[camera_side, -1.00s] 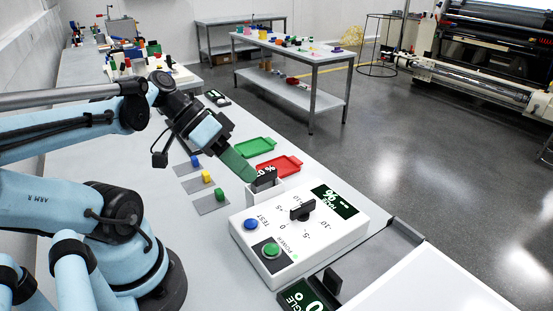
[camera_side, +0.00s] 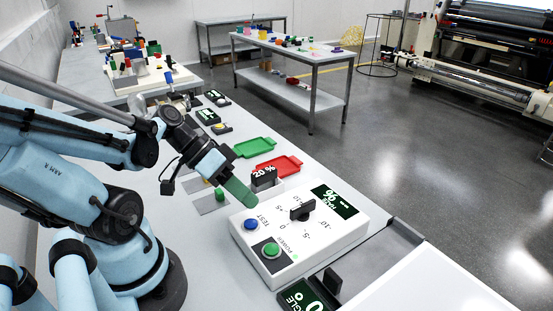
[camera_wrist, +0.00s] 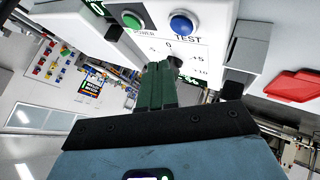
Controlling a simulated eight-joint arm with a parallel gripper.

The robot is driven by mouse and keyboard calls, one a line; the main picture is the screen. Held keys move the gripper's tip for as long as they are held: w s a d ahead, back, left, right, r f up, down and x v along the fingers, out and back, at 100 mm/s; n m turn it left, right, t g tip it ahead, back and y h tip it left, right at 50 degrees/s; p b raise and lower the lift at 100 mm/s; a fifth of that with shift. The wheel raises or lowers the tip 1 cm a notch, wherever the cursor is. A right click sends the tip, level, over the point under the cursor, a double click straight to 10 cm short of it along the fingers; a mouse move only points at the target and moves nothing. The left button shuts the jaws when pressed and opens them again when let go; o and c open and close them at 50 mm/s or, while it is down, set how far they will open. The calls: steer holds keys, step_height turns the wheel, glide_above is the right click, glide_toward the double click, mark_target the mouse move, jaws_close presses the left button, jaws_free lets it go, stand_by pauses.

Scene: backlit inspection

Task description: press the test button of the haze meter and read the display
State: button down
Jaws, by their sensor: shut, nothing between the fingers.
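The haze meter (camera_side: 345,240) is a white box on the bench in the side view. It has a blue test button (camera_side: 251,225), a green power button (camera_side: 271,250), a black knob (camera_side: 302,209) and a dark display (camera_side: 335,201) whose reading is too small to make out. My gripper (camera_side: 251,205) is shut and empty, its green fingers pointing down just behind the test button; I cannot tell the height of the gap. In the wrist view, the blue test button (camera_wrist: 181,22) and green power button (camera_wrist: 132,19) show beyond my shut fingers (camera_wrist: 158,66).
A black piece marked 20 % (camera_side: 264,178) stands in a white holder behind the meter. A red tray (camera_side: 279,166) and a green tray (camera_side: 254,147) lie farther back. A light panel (camera_side: 430,285) lies at front right.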

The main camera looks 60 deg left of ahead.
mark_target(246, 221)
steer(key=shift+f, duration=1.3)
steer(key=shift+f, duration=0.15)
stand_by(1.2)
steer(key=shift+f, duration=0.3)
steer(key=shift+f, duration=0.35)
stand_by(0.6)
steer(key=shift+r, duration=0.8)
steer(key=shift+r, duration=2.5)
